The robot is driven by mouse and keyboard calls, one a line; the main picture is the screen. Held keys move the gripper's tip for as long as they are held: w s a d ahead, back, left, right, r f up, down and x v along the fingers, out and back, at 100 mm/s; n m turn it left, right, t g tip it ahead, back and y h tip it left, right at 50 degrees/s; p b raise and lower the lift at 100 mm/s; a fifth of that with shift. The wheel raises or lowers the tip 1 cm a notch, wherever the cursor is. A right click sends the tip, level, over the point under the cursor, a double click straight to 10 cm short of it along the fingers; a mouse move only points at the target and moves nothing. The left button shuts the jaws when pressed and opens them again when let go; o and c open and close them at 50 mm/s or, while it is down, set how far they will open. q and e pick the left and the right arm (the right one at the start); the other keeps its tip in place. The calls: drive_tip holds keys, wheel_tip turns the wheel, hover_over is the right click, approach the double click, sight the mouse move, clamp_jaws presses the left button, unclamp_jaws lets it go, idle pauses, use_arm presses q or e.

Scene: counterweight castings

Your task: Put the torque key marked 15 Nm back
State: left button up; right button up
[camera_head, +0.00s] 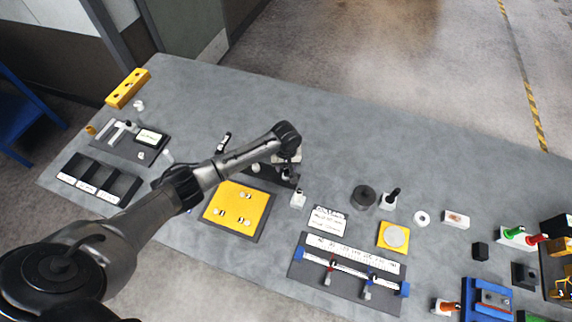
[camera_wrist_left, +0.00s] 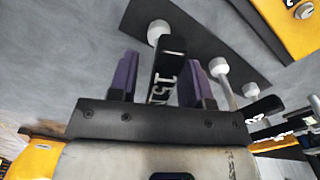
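The black torque key (camera_wrist_left: 168,75), with white lettering beginning "15", is between the purple fingers of my left gripper (camera_wrist_left: 160,75) in the left wrist view. A gap shows between the key and the left finger, so the gripper looks open around it. A dark plate (camera_wrist_left: 195,40) with white round-headed posts (camera_wrist_left: 158,31) lies beyond the fingertips. Whether the key touches a post cannot be told. In the head view my left gripper (camera_head: 286,158) is over this dark plate (camera_head: 264,174) and hides part of it. My right gripper is in neither view.
A yellow pad (camera_head: 236,207) lies close in front of the dark plate. A white-and-black piece (camera_head: 298,198) and a labelled card (camera_head: 328,219) are to the right. A black compartment tray (camera_head: 99,180) is at the left. The table's back middle (camera_head: 340,130) is clear.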

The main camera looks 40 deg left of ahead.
use_arm(q)
drive_tip(key=shift+r, duration=0.45)
wheel_tip(320, 180, up, 12)
drive_tip(key=s+d+f+m+t+h, duration=0.1)
drive_tip(key=s+d+f+m, duration=0.4)
drive_tip(key=s, duration=0.3)
drive_tip(key=s+d+f+m+t, duration=0.1)
drive_tip(key=s+d+f+m, duration=0.1)
drive_tip(key=s+d+f, duration=0.45)
drive_tip(key=s+r+m, duration=0.2)
drive_tip(key=s, duration=0.7)
drive_tip(key=s+r+m+t, duration=0.1)
drive_tip(key=s+r, duration=0.2)
drive_tip(key=s, duration=0.6)
drive_tip(key=shift+d+m+t+y, duration=0.2)
drive_tip(key=shift+m+t+y, duration=0.1)
drive_tip(key=shift+m+y, duration=0.1)
